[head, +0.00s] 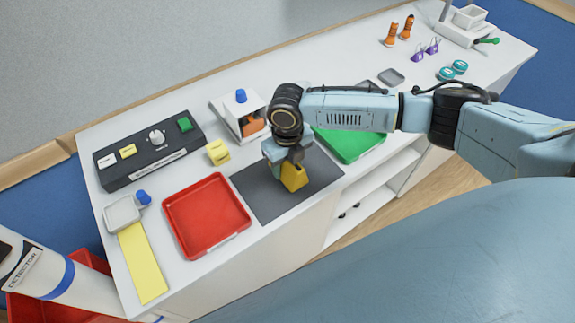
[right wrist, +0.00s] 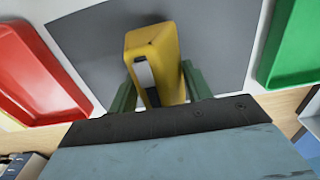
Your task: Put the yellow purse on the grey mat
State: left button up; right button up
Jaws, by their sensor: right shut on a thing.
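The yellow purse (head: 294,177) is between the fingers of my right gripper (head: 283,166), which points down over the grey mat (head: 255,194). In the right wrist view the purse (right wrist: 163,45) shows between the green fingers of the gripper (right wrist: 158,85), with the mat (right wrist: 90,45) behind it. The purse is within the mat's outline. I cannot tell whether its underside touches the mat. My left gripper is not in view.
A red tray (head: 207,250) lies left of the mat and a green tray (head: 365,150) right of it, partly behind my arm. A small yellow block (head: 218,152) and a white holder (head: 226,106) stand behind the mat. A black control box (head: 125,172) is further left.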

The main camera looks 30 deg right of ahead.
jog(key=shift+f, duration=0.75)
jog(key=o, duration=1)
jog(key=shift+o, duration=0.2)
notch_tip(320, 180, up, 12)
jog(key=shift+r, duration=0.15)
